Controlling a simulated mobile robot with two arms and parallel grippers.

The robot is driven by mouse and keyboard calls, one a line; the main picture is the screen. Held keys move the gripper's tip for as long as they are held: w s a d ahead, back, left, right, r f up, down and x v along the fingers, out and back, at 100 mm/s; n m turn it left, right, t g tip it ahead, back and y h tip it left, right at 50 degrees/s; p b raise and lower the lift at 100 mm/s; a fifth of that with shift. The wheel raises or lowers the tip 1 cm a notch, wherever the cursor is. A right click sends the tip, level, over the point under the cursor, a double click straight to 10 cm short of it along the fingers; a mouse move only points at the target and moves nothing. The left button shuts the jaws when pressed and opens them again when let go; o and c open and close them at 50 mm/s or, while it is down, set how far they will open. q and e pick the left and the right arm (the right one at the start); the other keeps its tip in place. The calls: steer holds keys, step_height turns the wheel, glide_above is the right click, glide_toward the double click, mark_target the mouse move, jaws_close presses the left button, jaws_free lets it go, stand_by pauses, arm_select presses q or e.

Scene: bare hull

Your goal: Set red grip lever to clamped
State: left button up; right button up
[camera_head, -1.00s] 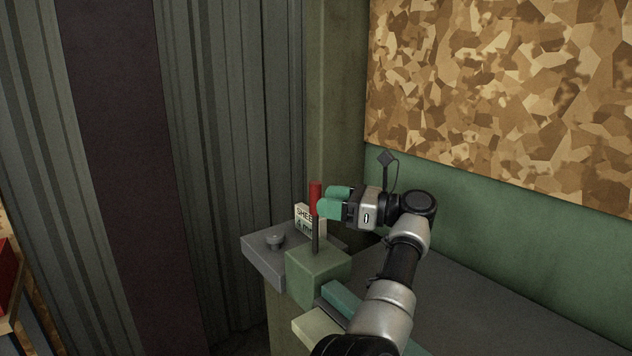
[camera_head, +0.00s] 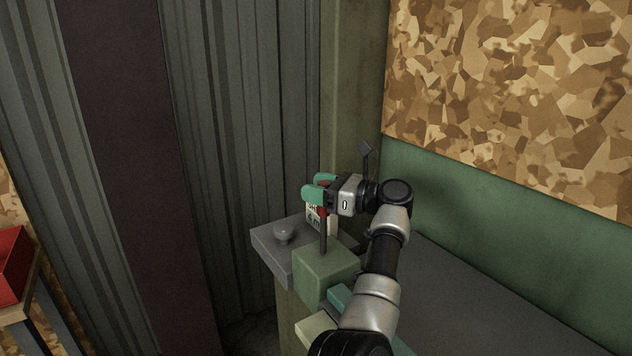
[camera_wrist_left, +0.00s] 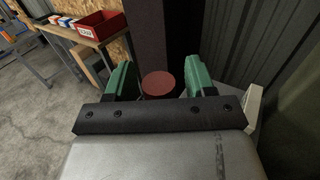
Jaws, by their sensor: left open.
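The red grip lever has a dark upright shaft (camera_head: 323,236) that rises from a green block (camera_head: 325,272) on the bench. Its red grip (camera_head: 326,187) is mostly hidden by my left gripper in the head view. My left gripper (camera_head: 315,187) is open, with green fingers on both sides of the red grip. In the left wrist view the round red end of the grip (camera_wrist_left: 158,84) lies between the two open fingers (camera_wrist_left: 158,82), with a gap visible to each. My right gripper is not in view.
A grey knob (camera_head: 283,233) sits on the grey ledge left of the lever. A small white sign (camera_head: 316,216) stands behind the shaft. A corrugated wall is close behind. A red bin (camera_head: 14,262) stands on a table at far left.

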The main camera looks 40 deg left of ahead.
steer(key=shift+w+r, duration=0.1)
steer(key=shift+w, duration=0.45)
